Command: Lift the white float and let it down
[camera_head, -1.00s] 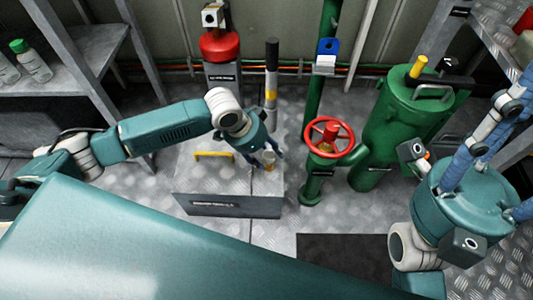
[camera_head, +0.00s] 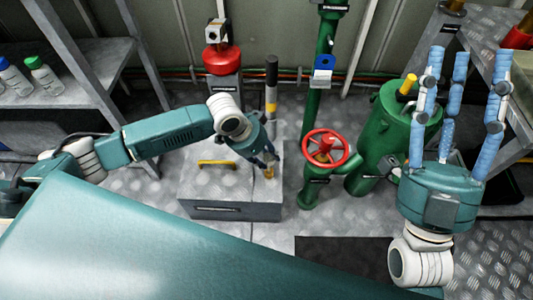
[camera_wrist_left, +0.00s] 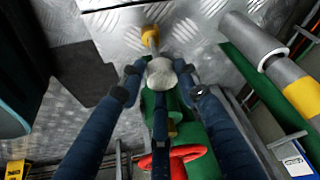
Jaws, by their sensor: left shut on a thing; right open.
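The white float (camera_wrist_left: 160,73) is a small off-white round piece between the fingers of my left gripper (camera_wrist_left: 158,84). In the left wrist view a short brass-yellow fitting (camera_wrist_left: 150,38) stands on the metal plate just beyond it. In the head view my left gripper (camera_head: 268,156) reaches down at the right end of the grey metal box (camera_head: 235,212), with the brass fitting (camera_head: 269,172) below its fingers. The float is mostly hidden there by the fingers. My right gripper (camera_head: 460,70) is open and empty at the right, its blue fingers spread and pointing up the picture.
A green pipe with a red handwheel (camera_head: 325,149) stands right of the box. A green tank (camera_head: 385,130) is behind my right gripper. A dark post with a yellow band (camera_head: 271,90) rises behind the box. A yellow handle (camera_head: 217,164) is on the box top.

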